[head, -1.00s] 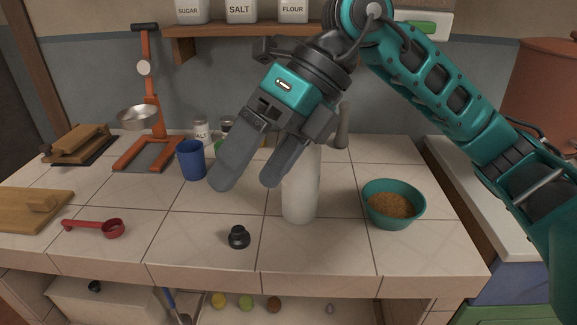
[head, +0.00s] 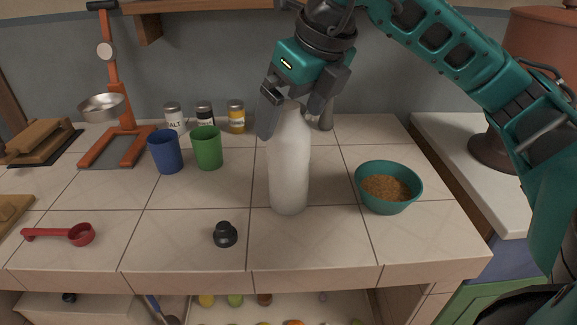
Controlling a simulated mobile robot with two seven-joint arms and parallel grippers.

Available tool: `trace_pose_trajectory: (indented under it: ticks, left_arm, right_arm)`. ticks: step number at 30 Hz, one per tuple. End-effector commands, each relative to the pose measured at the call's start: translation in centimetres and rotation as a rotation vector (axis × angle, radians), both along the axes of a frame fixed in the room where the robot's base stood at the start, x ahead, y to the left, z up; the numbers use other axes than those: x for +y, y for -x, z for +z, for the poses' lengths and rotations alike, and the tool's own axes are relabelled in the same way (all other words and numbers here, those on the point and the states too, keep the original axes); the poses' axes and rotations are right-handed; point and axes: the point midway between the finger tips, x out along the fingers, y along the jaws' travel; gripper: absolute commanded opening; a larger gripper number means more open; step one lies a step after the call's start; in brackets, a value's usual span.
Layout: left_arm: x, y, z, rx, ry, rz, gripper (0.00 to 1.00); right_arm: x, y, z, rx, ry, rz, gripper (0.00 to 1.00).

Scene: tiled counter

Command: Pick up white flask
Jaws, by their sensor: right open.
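The white flask (head: 289,165) stands upright near the middle of the tiled counter, without a cap. My right gripper (head: 292,122) is open at the flask's upper end. One finger shows just left of the flask's neck and the other just right of it. The top of the flask is partly hidden by the gripper, and I cannot tell whether the fingers touch it. A small black stopper (head: 225,235) lies on the counter in front and left of the flask. My left gripper is not in view.
A teal bowl of grain (head: 388,187) stands right of the flask. A green cup (head: 207,148) and a blue cup (head: 165,152) stand to its left, with spice jars (head: 236,117) behind. A red scoop (head: 80,234) lies front left. The counter directly before the flask is clear.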

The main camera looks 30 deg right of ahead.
Motion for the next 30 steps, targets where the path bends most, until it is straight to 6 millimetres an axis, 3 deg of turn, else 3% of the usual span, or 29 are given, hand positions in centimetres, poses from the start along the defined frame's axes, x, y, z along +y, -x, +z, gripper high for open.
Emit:
trace_pose_trajectory:
  ticks: [10,20,30]
  left_arm:
    - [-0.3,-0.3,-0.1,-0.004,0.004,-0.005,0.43]
    - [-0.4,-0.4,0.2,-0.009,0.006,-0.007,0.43]
    - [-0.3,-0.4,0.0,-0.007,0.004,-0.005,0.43]
  right_arm:
    - [-0.1,-1.2,-4.5,0.003,0.0,0.0,1.0]
    - [-0.1,-1.5,-5.0,0.0,-0.001,0.001,0.99]
    - [-0.1,-1.5,-4.9,0.0,-0.001,0.002,0.67]
